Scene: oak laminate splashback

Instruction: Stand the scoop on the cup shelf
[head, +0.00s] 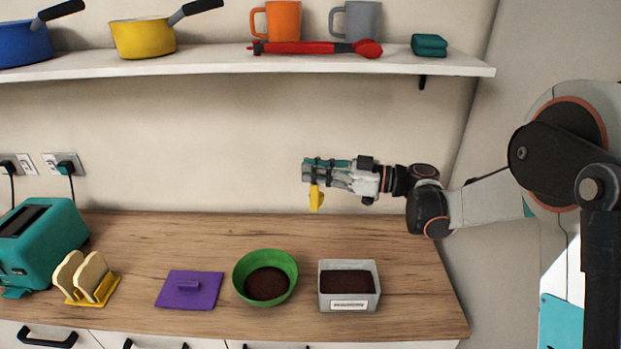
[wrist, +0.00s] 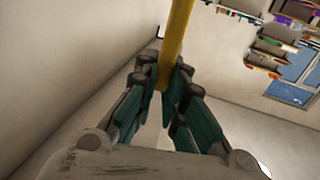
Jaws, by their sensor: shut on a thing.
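My gripper (head: 309,172) is above the counter, to the right of centre in the head view, and points left. It is shut on the yellow scoop (head: 317,200), whose lower part hangs below the fingers. In the wrist view the fingertips (wrist: 166,84) close around a long yellow part of the scoop (wrist: 178,38), which runs up out of the frame. The cup shelf (head: 220,59) is the white wall shelf, higher than my gripper. An orange mug (head: 277,22) and a grey mug (head: 361,20) stand on it.
A red long-handled utensil (head: 310,47) lies along the shelf before the mugs; a teal block (head: 429,45) is to its right. Yellow (head: 142,38) and blue (head: 24,43) pans stand left. Below are a green bowl (head: 265,277), grey bin (head: 348,302), purple lid (head: 190,290) and toaster (head: 45,240).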

